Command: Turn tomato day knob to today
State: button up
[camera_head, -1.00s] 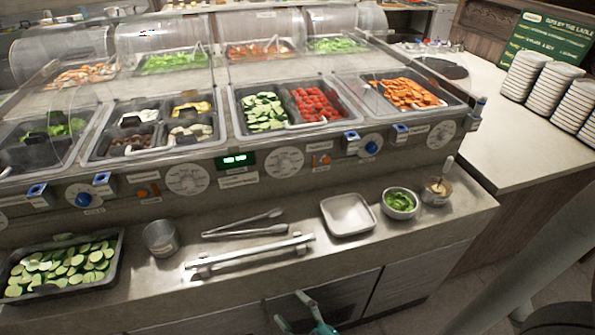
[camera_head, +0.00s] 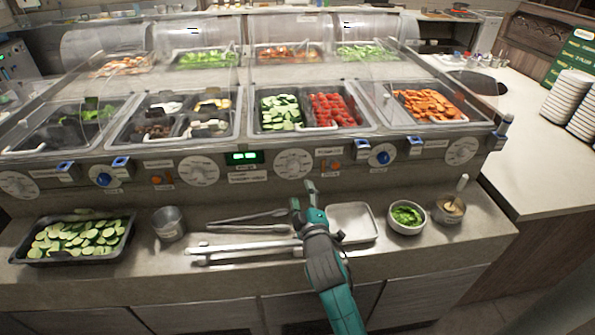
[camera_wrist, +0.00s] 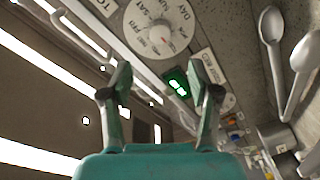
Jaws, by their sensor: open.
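A round white day dial (camera_head: 294,163) is on the counter's front panel below the pan of cucumber and red tomato pieces (camera_head: 333,110). Its small lettering is unreadable in the head view. In the wrist view a large white dial (camera_wrist: 155,30) shows day letters such as FRI, SAT and DAY; its top is cut off. My teal gripper (camera_head: 303,194) is just below the dial in the head view, apart from it.
More white dials sit left (camera_head: 199,170) and right (camera_head: 461,151). A green display (camera_head: 245,157) is beside the middle dial, and a blue knob (camera_head: 381,155) to its right. Tongs (camera_head: 248,228), a white tray (camera_head: 352,223) and bowls (camera_head: 407,217) lie on the ledge below.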

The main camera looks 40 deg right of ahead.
aim_at(294, 169)
jog(key=x, duration=1.1)
jog(key=shift+s+a, duration=0.1)
jog(key=c, duration=1.2)
